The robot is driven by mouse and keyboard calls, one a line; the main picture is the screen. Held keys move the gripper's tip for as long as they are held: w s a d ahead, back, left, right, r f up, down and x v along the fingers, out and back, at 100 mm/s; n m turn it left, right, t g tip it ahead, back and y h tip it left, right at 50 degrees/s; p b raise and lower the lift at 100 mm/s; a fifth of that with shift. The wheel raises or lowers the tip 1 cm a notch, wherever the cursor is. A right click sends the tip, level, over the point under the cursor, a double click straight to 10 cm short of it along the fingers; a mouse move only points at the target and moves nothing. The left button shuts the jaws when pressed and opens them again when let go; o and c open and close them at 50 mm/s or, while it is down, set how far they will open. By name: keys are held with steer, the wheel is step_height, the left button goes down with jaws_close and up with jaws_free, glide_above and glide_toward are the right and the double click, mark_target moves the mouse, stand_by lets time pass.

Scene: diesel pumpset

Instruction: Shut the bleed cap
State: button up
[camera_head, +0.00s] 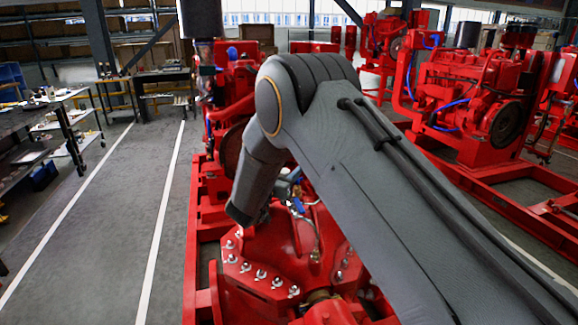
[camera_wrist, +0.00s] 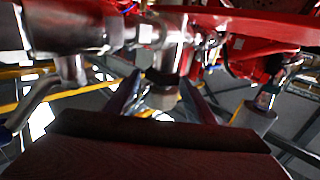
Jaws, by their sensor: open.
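My gripper (camera_wrist: 163,88) shows in the wrist view with its two fingers apart, pointing away from the camera. A short grey round piece (camera_wrist: 163,98), perhaps the bleed cap, shows between the fingers below a metal pipe fitting (camera_wrist: 170,45). I cannot tell whether the fingers touch it or whether the cap is open. In the head view my arm reaches over the red pumpset (camera_head: 290,250) and hides the gripper. Small blue-handled fittings (camera_head: 297,203) show beside the arm; the cap cannot be made out there.
A shiny pipe (camera_wrist: 68,35) runs at the left of the wrist view, and a red beam (camera_wrist: 255,25) crosses above right. Bolts (camera_head: 261,274) stand on the pumpset's red cover. Another red engine (camera_head: 470,100) is at the right. The floor lane (camera_head: 110,220) at left is clear.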

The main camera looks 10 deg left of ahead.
steer(key=shift+w+d, duration=0.15)
steer(key=shift+w, duration=0.15)
steer(key=c, duration=1.1)
steer(key=shift+m+h, duration=0.3)
steer(key=shift+h, duration=0.1)
steer(key=shift+o, duration=0.3)
steer(key=m+g+h+b, duration=0.2)
steer(key=h+b, duration=0.1)
steer(key=d+m+g+h+b, duration=0.1)
steer(key=h, duration=0.1)
steer(key=shift+s+f+m+b, duration=0.15)
steer(key=shift+s+m+b, duration=0.1)
steer(key=shift+m+b, duration=0.15)
steer(key=shift+s+d+m+g+h+b, duration=0.2)
steer(key=shift+m+g+h+b, duration=0.25)
steer(key=shift+g+h+b, duration=0.15)
steer(key=shift+s+d+m+g+h+b, duration=0.1)
steer(key=shift+d+m+g+h+b, duration=0.05)
steer(key=shift+m+g+h+b, duration=0.4)
steer(key=shift+c, duration=0.2)
steer(key=shift+r, duration=0.2)
